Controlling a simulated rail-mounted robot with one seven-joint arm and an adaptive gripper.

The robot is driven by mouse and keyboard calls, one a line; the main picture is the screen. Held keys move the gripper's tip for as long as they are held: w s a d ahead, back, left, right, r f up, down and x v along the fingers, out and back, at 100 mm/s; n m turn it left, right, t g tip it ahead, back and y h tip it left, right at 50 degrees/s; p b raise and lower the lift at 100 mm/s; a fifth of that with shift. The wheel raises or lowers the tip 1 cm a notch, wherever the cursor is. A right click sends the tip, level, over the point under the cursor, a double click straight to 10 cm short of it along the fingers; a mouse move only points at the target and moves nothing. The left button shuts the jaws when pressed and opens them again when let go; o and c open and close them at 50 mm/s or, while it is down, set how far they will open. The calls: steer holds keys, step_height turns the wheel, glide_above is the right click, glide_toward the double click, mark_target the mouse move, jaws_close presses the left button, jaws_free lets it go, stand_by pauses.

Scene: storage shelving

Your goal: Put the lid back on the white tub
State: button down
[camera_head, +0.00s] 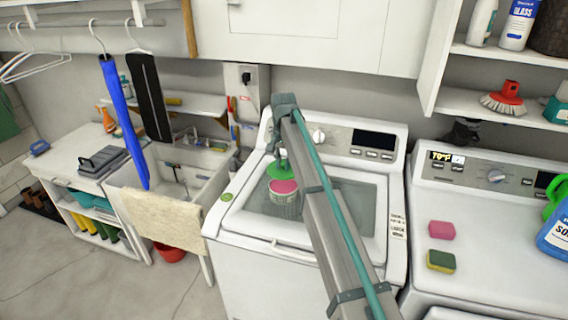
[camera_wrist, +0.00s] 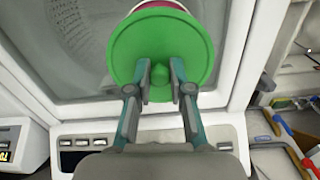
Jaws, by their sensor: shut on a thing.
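The white tub (camera_head: 284,198) stands upright on the glass top of the left washing machine; its top looks pink and uncovered in the head view. The green round lid (camera_head: 272,173) is at the far side of the tub's top, seemingly raised above it and offset from it. My gripper (camera_wrist: 161,88) is shut on the small knob in the middle of the lid (camera_wrist: 135,50). In the wrist view the lid hides most of the tub; only a pink and white strip (camera_wrist: 170,5) shows past its edge. Whether lid and rim touch is unclear.
The washing machine's control panel (camera_head: 345,138) rises behind the tub. A pink sponge (camera_head: 441,230) and a yellow-green sponge (camera_head: 440,260) lie on the right machine, with a blue bottle (camera_head: 556,238) at its right. A sink (camera_head: 190,165) with a beige towel (camera_head: 165,222) is on the left.

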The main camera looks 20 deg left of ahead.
steer(key=shift+f+b, duration=1.05)
steer(key=shift+f, duration=1.85)
steer(key=shift+f+p, duration=0.2)
steer(key=shift+p, duration=0.15)
stand_by(0.8)
steer(key=c, duration=1)
jaws_free()
steer(key=shift+o, duration=0.5)
steer(key=o, duration=0.4)
steer(key=shift+r, duration=0.2)
